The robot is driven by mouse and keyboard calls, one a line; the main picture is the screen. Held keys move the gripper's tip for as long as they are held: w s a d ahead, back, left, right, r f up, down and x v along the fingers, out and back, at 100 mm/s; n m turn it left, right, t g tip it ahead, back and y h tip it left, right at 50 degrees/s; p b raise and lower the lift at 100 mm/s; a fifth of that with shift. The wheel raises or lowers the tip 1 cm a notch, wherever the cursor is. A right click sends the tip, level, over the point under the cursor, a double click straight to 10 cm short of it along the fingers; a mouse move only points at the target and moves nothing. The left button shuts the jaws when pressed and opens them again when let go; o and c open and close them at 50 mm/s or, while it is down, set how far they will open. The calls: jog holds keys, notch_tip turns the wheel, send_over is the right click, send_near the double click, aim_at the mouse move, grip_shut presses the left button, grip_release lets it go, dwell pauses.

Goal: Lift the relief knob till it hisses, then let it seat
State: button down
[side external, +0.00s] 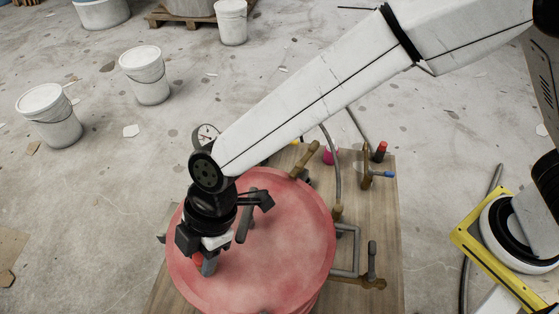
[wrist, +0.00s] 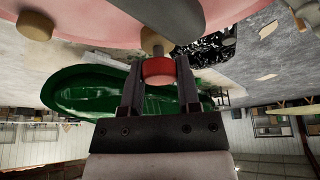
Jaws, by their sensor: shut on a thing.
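The red relief knob (wrist: 158,70) sits between the two fingers of my gripper (wrist: 160,85) in the wrist view. A brass stem (wrist: 155,42) joins it to the pink vessel (wrist: 100,8). My gripper is shut on the knob. In the side view my gripper (side external: 207,262) is over the left part of the round pink lid (side external: 285,240), and a bit of the red knob (side external: 197,259) shows beside the fingers. I cannot tell from these views whether the knob is raised or seated.
A grey bar handle (side external: 244,222) stands on the lid close to my gripper. A dial gauge (side external: 206,133), brass valves (side external: 366,165) and hoses crowd the wooden board (side external: 386,215) behind and right. White buckets (side external: 145,75) stand on the floor. A green hull mould (wrist: 85,92) shows in the wrist view.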

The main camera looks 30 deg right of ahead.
jog(key=shift+r, duration=0.9)
jog(key=shift+c, duration=1.6)
grip_release()
jog(key=v, duration=0.7)
jog(key=shift+r, duration=0.4)
jog(key=shift+w+d, duration=0.1)
jog(key=shift+d, duration=0.15)
